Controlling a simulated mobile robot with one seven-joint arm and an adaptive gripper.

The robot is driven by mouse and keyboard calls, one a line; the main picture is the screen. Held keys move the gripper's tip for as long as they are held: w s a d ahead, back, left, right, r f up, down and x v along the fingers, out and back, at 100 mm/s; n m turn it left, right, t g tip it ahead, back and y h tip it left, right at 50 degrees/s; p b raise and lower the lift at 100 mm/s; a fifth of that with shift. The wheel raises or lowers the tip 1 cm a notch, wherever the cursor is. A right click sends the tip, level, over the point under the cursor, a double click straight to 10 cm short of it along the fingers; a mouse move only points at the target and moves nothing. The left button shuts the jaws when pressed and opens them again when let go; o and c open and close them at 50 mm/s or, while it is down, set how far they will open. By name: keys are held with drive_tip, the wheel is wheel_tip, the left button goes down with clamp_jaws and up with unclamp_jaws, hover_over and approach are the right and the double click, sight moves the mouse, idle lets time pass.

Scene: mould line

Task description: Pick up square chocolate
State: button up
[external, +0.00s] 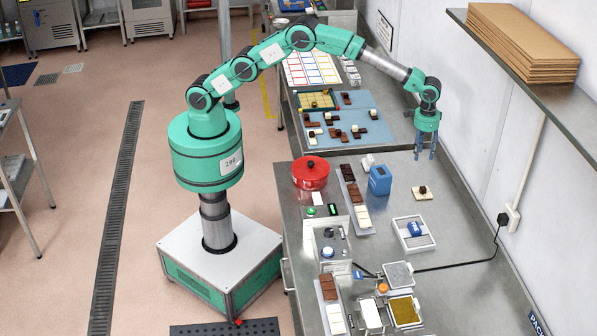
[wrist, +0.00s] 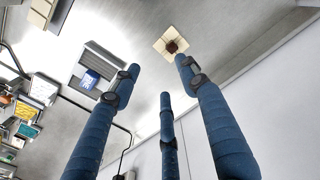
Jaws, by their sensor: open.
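A small dark brown square chocolate (external: 422,188) sits on a cream square piece (external: 429,196) on the steel bench, right of the blue box. In the wrist view the same chocolate (wrist: 172,46) and cream square (wrist: 160,41) show beyond the fingertips. My gripper (external: 426,157) points down, open and empty, above the bench and behind the chocolate in the external view. Its blue fingers (wrist: 160,78) are spread apart in the wrist view. None touches the chocolate.
A blue box (external: 380,180) stands left of the chocolate. A white tray (external: 400,244) with a blue object is nearer the camera. A red round pot (external: 311,172) and trays of chocolate bars lie farther left. The wall with a shelf (external: 540,95) borders the right side.

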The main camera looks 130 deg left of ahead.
hover_over(422, 188)
wheel_tip(422, 188, down, 6)
drive_tip(key=shift+a+n+p, duration=0.25)
drive_tip(key=shift+n+p, duration=0.05)
drive_tip(key=shift+p, duration=0.05)
drive_tip(key=shift+f, duration=0.1)
drive_tip(key=shift+f, duration=4.2)
drive_tip(key=shift+f, duration=2.6)
clamp_jaws()
